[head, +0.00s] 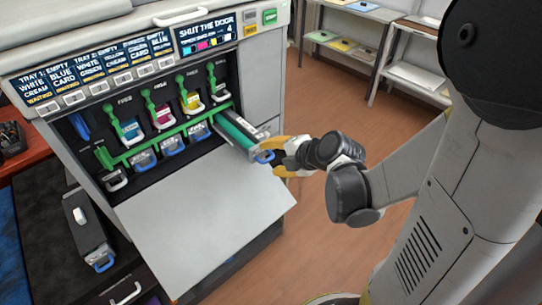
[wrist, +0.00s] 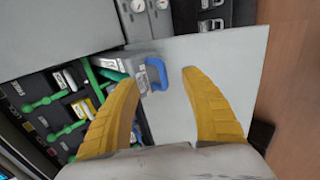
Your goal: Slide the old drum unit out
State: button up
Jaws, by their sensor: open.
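The drum unit (head: 237,134), grey with a green roller, sticks partly out of the right slot of the open printer (head: 262,75). A blue handle (head: 264,157) is on its front end. My gripper (head: 279,157) is open at that handle, with one yellow finger above and one below in the head view. In the wrist view the blue handle (wrist: 157,74) lies between the two open fingertips (wrist: 157,79), with gaps either side; its depth relative to them is hard to tell. The unit's rear is hidden inside the printer.
The door (head: 210,215) is folded down below the slots. Several blue-handled units (head: 172,147) and coloured cartridges (head: 163,115) sit inside. Another grey unit (head: 87,225) lies on a dark mat at left. Shelves (head: 350,50) stand behind; the floor (head: 315,120) at right is clear.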

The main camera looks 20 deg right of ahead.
jog(key=shift+p+v, duration=1.7)
jog(key=shift+v, duration=1.25)
